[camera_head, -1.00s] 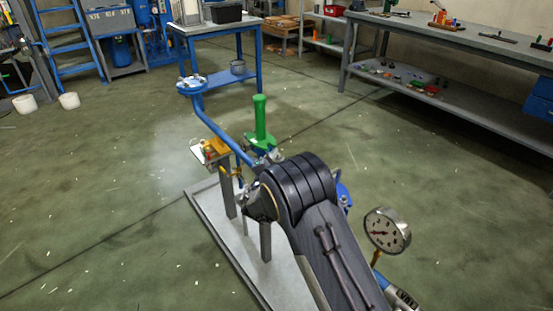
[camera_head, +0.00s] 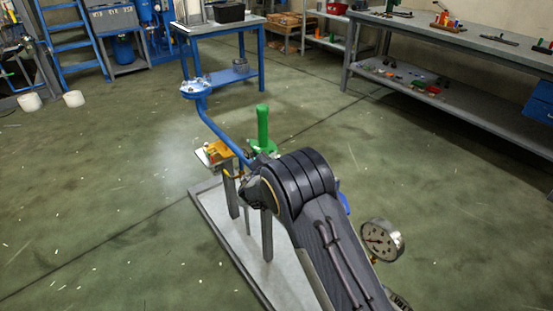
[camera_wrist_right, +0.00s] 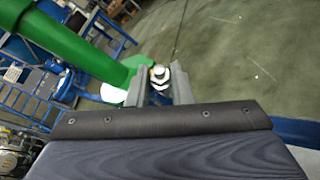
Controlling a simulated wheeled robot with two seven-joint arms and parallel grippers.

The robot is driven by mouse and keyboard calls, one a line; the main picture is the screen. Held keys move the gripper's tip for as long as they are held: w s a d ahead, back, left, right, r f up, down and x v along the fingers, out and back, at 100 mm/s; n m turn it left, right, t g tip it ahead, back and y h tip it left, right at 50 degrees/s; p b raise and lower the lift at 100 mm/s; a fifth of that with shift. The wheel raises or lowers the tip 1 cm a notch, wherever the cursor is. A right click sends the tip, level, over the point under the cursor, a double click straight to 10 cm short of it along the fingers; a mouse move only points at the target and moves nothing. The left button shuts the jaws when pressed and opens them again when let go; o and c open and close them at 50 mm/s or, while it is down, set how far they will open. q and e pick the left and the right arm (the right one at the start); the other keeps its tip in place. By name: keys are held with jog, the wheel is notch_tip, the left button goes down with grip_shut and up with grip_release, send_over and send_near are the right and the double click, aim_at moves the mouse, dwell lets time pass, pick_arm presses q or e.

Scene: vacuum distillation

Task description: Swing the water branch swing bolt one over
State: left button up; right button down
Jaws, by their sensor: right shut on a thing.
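My right gripper (camera_wrist_right: 160,88) is shut on the swing bolt (camera_wrist_right: 160,74). In the right wrist view, the bolt's pale metal nut end shows between the two grey fingertips. The bolt's lower part and pivot are hidden. A green handle (camera_wrist_right: 70,42) comes in from the upper left, close beside the left finger. In the head view the same green handle (camera_head: 263,125) stands upright just beyond my right arm, which hides the gripper's hold and most of the fitting. A blue pipe (camera_head: 219,130) runs from there up to a blue flange (camera_head: 195,88). My left gripper is not in view.
The rig stands on a grey base plate (camera_head: 217,215) with metal posts. A round pressure gauge (camera_head: 379,240) sits right of my arm. A small yellow-and-orange fitting (camera_head: 214,152) is left of the handle.

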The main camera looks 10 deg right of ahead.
jog(key=c, duration=1.5)
grip_release()
jog(key=shift+c, duration=0.2)
jog(key=shift+a, duration=0.1)
jog(key=v, duration=0.7)
jog(key=shift+s, duration=0.35)
jog(key=shift+a+r, duration=0.1)
jog(key=shift+c, duration=0.2)
